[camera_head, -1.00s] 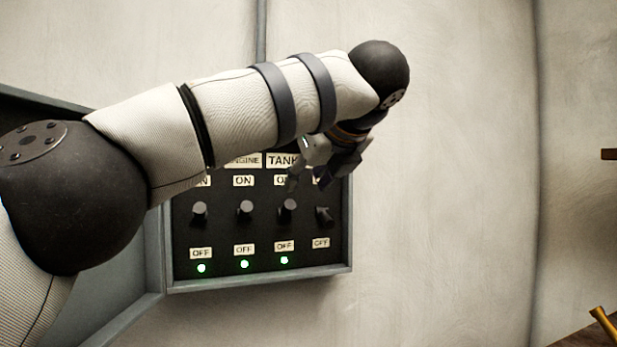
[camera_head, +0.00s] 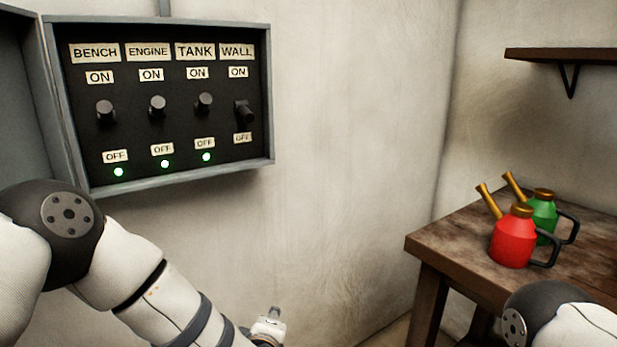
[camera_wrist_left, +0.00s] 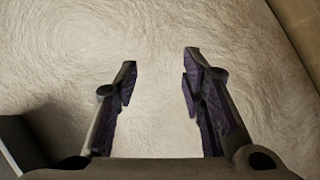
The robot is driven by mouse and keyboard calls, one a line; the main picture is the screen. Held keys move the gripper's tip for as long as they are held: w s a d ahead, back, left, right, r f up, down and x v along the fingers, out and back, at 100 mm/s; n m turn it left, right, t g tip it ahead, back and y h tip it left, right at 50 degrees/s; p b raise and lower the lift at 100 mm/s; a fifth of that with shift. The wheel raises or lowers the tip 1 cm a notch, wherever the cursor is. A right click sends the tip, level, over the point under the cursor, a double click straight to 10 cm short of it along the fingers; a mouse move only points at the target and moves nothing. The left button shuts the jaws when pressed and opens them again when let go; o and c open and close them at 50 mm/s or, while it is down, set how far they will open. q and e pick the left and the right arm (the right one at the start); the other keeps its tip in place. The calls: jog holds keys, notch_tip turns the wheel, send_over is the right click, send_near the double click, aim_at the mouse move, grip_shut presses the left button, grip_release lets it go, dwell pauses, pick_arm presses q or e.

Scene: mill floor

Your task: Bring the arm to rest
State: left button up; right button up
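My left arm (camera_head: 150,275) comes in from the lower left in the head view and reaches down below the switch panel. Its gripper lies at or beyond the bottom edge there, with only a wrist part showing. In the left wrist view my left gripper (camera_wrist_left: 158,90) is open and empty, its two fingers well apart in front of bare pale wall. Part of my right arm (camera_head: 560,320) shows at the lower right of the head view. My right gripper is out of view.
The open switch panel (camera_head: 270,100) has knobs marked BENCH, ENGINE, TANK and WALL. Green lights glow under the first three; none shows under WALL. A wooden table (camera_head: 425,245) at right holds a red can (camera_head: 513,240) and a green can (camera_head: 543,212). A shelf (camera_head: 560,55) hangs above.

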pick_arm(q)
jog(key=s+a+f+m+g+h, duration=0.1)
jog(key=s+a+f+m+g, duration=0.25)
jog(key=s+f, duration=0.55)
jog(key=s+a+f+m+g, duration=0.25)
jog(key=s+f+m, duration=0.3)
jog(key=s, duration=0.65)
jog(key=s+a+m+g, duration=0.2)
jog(key=s+a+g, duration=0.2)
jog(key=s, duration=0.9)
jog(key=s+a+m+g, duration=0.3)
jog(key=s+a+g, duration=0.1)
jog(key=s, duration=0.9)
jog(key=shift+a+f+y, duration=0.2)
jog(key=shift+a+y, duration=0.1)
jog(key=shift+a, duration=0.05)
